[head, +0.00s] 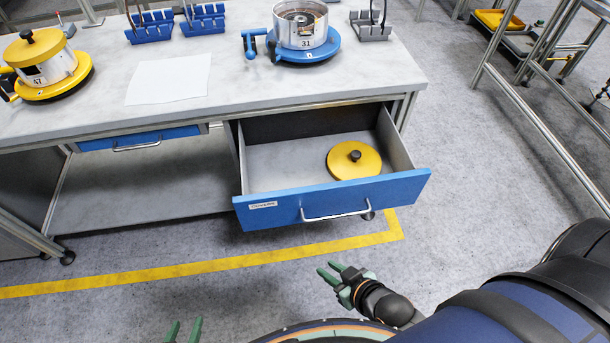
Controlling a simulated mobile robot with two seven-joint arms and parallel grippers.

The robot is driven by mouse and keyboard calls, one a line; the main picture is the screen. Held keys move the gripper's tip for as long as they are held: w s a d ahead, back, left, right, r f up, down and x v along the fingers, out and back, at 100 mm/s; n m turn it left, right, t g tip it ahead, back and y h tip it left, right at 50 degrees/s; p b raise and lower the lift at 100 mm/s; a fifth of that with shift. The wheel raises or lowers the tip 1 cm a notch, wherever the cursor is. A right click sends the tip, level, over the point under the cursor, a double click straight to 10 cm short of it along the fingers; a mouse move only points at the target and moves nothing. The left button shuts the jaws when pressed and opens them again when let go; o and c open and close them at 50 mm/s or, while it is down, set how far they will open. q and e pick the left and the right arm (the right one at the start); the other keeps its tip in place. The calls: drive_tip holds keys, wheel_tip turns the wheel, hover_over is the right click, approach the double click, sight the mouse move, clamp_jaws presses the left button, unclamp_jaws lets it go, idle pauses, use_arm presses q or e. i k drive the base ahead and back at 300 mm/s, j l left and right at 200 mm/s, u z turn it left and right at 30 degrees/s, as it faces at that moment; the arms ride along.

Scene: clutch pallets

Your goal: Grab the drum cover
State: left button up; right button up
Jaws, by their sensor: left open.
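A yellow round drum cover (345,166) with a black knob lies flat in the open blue-fronted drawer (285,172), towards its right side. My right gripper (329,268) is open and empty, in front of and below the drawer front, apart from the cover. My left gripper (185,325) shows only its green fingertips at the bottom edge; they are spread with nothing between them. The rest of that gripper is out of view. Another yellow cover (32,44) sits on a drum on the yellow base at the left of the table.
The grey worktable (225,85) carries a white sheet (170,78), an uncovered metal drum (300,25) on a blue base, and blue racks (150,28) at the back. The drawer front (335,200) with its handle juts out. A metal rail frame (535,120) stands at right. The floor before the drawer is clear.

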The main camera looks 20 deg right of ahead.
sight(348, 160)
drive_tip(key=z, duration=1.2)
drive_tip(key=i+l, duration=0.1)
drive_tip(key=l, duration=0.65)
drive_tip(key=i+l, duration=0.15)
drive_tip(key=l, duration=0.2)
drive_tip(key=l+u, duration=0.25)
drive_tip(key=u, duration=0.15)
drive_tip(key=l+u, duration=0.4)
drive_tip(key=i+j, duration=0.05)
drive_tip(key=j, duration=0.05)
